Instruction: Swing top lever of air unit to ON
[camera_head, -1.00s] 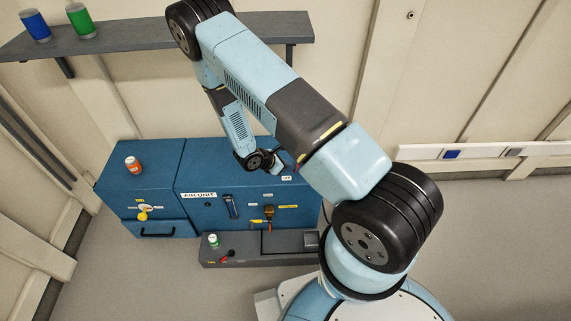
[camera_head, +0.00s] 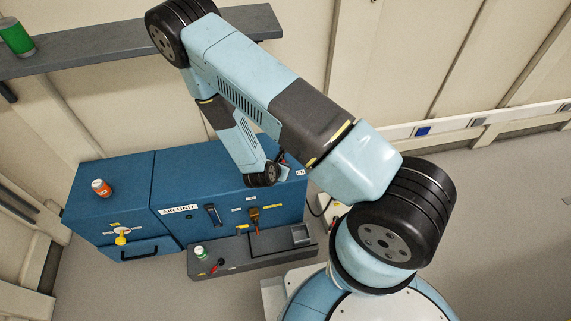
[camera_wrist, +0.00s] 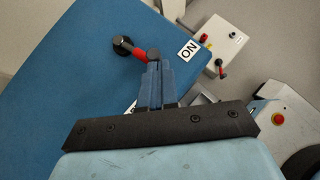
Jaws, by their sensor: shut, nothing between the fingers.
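The blue air unit (camera_head: 225,160) stands against the wall in the head view, and its blue face (camera_wrist: 75,70) fills the left of the wrist view. In the wrist view a lever with a red grip (camera_wrist: 139,53) runs from a dark round pivot to a dark end. A white ON label (camera_wrist: 189,49) lies to the right of that end. My gripper (camera_wrist: 153,68) is shut and empty, its fingertips beside the lever's dark end; I cannot tell whether they touch. In the head view my arm mostly hides the gripper and lever.
An orange jar (camera_head: 101,187) stands on top at left. A shelf (camera_head: 120,45) runs above.

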